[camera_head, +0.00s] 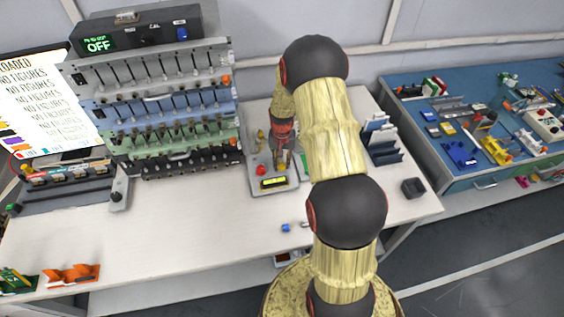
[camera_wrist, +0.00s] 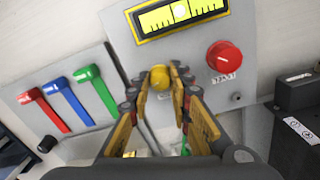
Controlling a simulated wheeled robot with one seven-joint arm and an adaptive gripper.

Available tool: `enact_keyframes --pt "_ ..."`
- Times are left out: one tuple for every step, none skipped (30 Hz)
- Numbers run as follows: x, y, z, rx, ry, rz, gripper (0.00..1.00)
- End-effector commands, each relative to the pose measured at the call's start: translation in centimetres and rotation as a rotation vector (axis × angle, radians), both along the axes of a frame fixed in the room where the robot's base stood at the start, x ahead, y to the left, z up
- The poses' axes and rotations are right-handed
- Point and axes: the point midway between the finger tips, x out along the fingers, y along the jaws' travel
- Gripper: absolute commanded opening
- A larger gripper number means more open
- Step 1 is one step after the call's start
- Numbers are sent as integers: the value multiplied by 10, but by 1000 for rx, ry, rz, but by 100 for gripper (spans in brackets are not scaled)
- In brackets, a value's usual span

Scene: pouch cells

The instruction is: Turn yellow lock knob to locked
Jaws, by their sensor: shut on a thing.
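The yellow knob (camera_wrist: 160,77) is a small round knob on a light grey panel (camera_wrist: 183,55). In the wrist view it sits between the fingertips of my gripper (camera_wrist: 160,88), which is shut on it. Its pointer or lock marking is hidden, so I cannot tell which way it is turned.
The panel carries a red knob (camera_wrist: 225,57) and a yellow gauge (camera_wrist: 178,15). Red, blue and green levers (camera_wrist: 95,88) stand beside it. A tall rack (camera_head: 160,100) is left of the panel unit. The front of the white bench (camera_head: 200,230) is mostly clear.

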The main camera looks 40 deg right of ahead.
Motion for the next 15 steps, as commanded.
enact_keyframes --pt "0 0 1 0 0 -14 0" --pt "0 0 1 0 -1 -23 0" --pt "1 0 1 0 -1 -33 0" --pt "1 0 0 0 -1 -39 0" --pt "1 0 0 0 -1 -44 0" --pt "1 0 0 0 -1 -51 0" --pt "1 0 0 0 -1 -55 0" --pt "1 0 0 0 -1 -58 0" --pt "1 0 0 0 -1 -60 0" --pt "1 0 0 0 -1 -62 0" --pt "1 0 0 0 -1 -63 0" --pt "1 0 0 0 -1 -63 0" --pt "1 0 0 0 -1 -63 0" --pt "1 0 0 0 -1 -63 0" --pt "1 0 0 -1 -2 -63 0"
